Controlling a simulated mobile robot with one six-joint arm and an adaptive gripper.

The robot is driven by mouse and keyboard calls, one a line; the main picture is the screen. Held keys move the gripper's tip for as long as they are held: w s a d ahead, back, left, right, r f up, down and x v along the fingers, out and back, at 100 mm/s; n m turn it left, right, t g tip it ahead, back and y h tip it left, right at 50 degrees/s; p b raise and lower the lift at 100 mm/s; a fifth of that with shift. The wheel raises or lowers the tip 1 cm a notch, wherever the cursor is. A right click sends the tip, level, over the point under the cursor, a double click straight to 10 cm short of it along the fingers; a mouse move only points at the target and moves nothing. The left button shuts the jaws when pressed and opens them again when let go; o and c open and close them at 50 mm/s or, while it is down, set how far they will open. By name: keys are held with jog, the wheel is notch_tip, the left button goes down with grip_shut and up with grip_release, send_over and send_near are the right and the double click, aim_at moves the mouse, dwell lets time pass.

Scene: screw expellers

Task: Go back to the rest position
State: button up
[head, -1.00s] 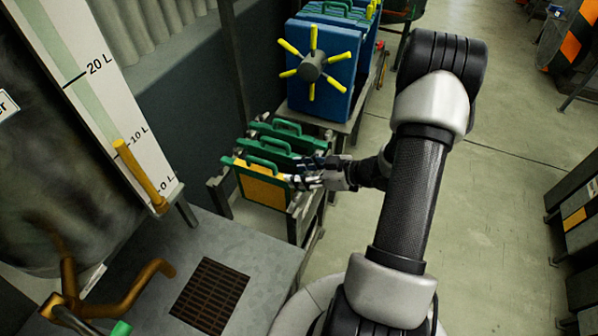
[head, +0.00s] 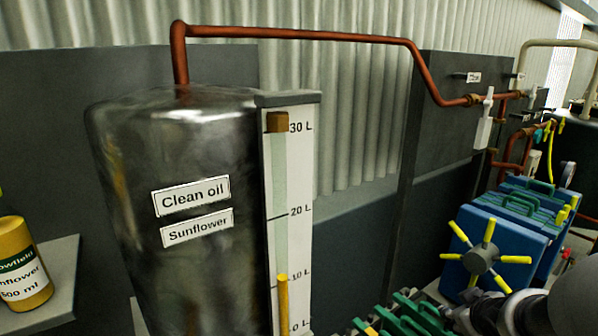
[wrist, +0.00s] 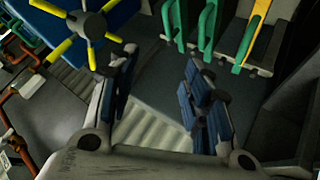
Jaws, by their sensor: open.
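My gripper (wrist: 162,82) is open and empty in the wrist view, with its two blue-padded fingers spread apart and bare floor or grating between them. In the head view my gripper (head: 465,320) shows only partly at the bottom edge, beside the green-handled plates (head: 408,318). In the wrist view the green-framed plates (wrist: 208,28) stand beyond the right finger, apart from it. My arm runs off the lower right of the head view, mostly out of frame.
A blue press with a yellow-spoked handwheel (head: 482,258) stands near my arm; the handwheel (wrist: 88,26) is also close to the left finger in the wrist view. A clean oil tank (head: 180,210) with a level gauge (head: 300,180) stands left. A copper pipe (head: 300,33) runs overhead.

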jog(key=s+a+r+m+g+h, duration=0.1)
jog(key=s+a+r+m+g, duration=0.1)
jog(key=s+a+r, duration=0.55)
jog(key=s+a+m+g+y, duration=0.1)
jog(key=s+a+y, duration=0.3)
jog(key=s+a, duration=0.9)
jog(key=s+g, duration=0.1)
jog(key=s, duration=0.3)
jog(key=shift+a+f+m, duration=0.2)
jog(key=shift+f+m, duration=0.1)
jog(key=shift+f, duration=0.05)
jog(key=shift+d, duration=0.1)
